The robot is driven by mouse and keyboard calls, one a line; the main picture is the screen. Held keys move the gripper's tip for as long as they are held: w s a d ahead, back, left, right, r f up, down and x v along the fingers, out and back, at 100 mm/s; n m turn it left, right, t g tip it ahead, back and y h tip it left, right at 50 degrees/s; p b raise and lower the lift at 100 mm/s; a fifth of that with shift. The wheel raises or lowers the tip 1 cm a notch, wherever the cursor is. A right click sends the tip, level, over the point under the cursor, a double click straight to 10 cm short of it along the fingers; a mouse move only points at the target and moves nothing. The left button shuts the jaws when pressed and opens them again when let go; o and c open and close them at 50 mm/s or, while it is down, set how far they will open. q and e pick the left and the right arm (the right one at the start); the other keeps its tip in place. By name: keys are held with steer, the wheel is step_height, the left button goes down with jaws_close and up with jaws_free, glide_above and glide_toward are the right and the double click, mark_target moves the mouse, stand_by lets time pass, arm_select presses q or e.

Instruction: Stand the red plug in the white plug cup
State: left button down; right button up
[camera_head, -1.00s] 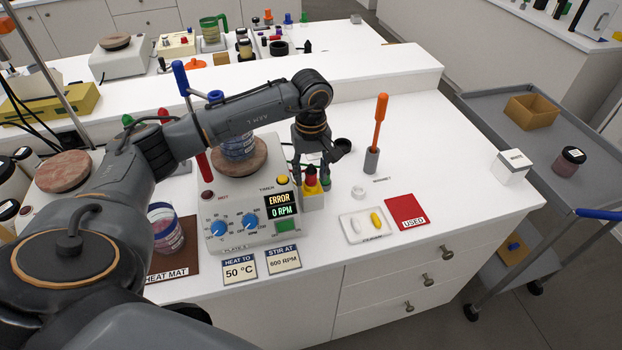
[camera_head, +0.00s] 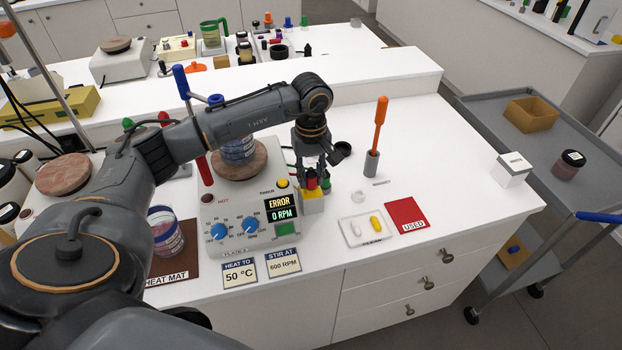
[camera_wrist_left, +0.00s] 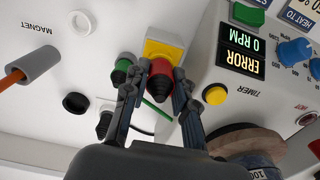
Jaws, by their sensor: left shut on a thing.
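The red plug (camera_head: 312,183) is between the fingers of my left gripper (camera_head: 313,176), which is shut on it. I cannot tell whether the plug touches the block (camera_head: 313,204). A small white ring-shaped cup (camera_head: 358,195), apparently the white plug cup, stands on the bench to the right of the gripper. It also shows at the upper left of the left wrist view (camera_wrist_left: 80,22). My right gripper is out of view.
A green plug (camera_wrist_left: 122,67) stands close beside the fingers. A hotplate (camera_head: 240,215) is just left. A black ring cup (camera_wrist_left: 76,103), a grey holder with an orange rod (camera_head: 377,135) and a white tray (camera_head: 352,238) are nearby. Bench around the white cup is clear.

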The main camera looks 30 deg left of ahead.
mark_target(311, 171)
arm_select(q)
steer(key=shift+r+p, duration=0.3)
steer(key=shift+r, duration=0.5)
steer(key=shift+r, duration=0.1)
steer(key=shift+r+p, duration=1.05)
steer(key=shift+r, duration=1.1)
